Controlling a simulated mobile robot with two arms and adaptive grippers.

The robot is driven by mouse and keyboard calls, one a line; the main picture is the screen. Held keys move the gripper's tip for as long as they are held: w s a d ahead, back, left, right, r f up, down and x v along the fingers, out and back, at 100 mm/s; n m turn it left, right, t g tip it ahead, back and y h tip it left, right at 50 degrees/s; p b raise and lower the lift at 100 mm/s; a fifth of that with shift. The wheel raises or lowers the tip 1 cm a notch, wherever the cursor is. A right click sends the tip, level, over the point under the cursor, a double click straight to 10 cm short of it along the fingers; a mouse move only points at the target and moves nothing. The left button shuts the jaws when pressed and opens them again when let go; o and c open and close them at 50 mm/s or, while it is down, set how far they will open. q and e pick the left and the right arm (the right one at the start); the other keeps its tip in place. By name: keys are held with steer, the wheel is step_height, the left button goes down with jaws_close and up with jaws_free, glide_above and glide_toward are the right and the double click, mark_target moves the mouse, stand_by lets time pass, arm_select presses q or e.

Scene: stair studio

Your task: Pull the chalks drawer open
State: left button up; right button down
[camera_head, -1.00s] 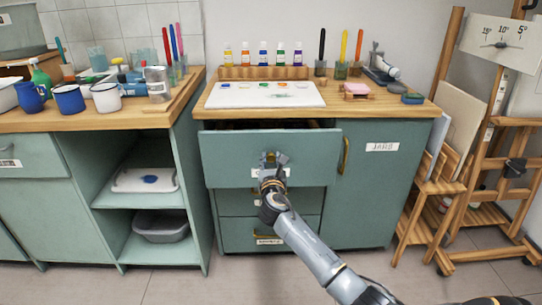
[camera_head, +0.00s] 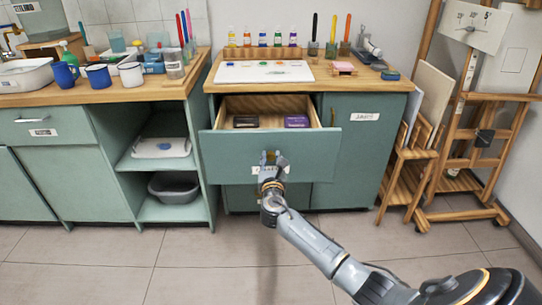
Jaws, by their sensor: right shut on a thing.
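The top drawer (camera_head: 312,158) of the green cabinet stands well open. Inside it lie a dark box (camera_head: 246,121) and a purple box (camera_head: 297,120), with bare wood between them. My right gripper (camera_head: 270,160) is shut on the handle at the middle of the drawer front. The gripper covers most of the drawer's label, so I cannot read it. My left gripper is not in view.
A white palette (camera_head: 262,72) and several paint bottles stand on the cabinet top. The cupboard labelled JARS (camera_head: 364,117) is shut at the right. A wooden easel (camera_head: 465,120) stands further right. The floor in front is clear.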

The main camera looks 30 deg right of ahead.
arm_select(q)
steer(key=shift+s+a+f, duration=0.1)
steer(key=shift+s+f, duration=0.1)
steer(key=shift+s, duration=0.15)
arm_select(e)
steer(key=shift+s+a, duration=0.1)
steer(key=shift+s, duration=0.1)
steer(key=c, duration=1)
jaws_free()
steer(key=shift+c, duration=0.2)
steer(key=v, duration=1.2)
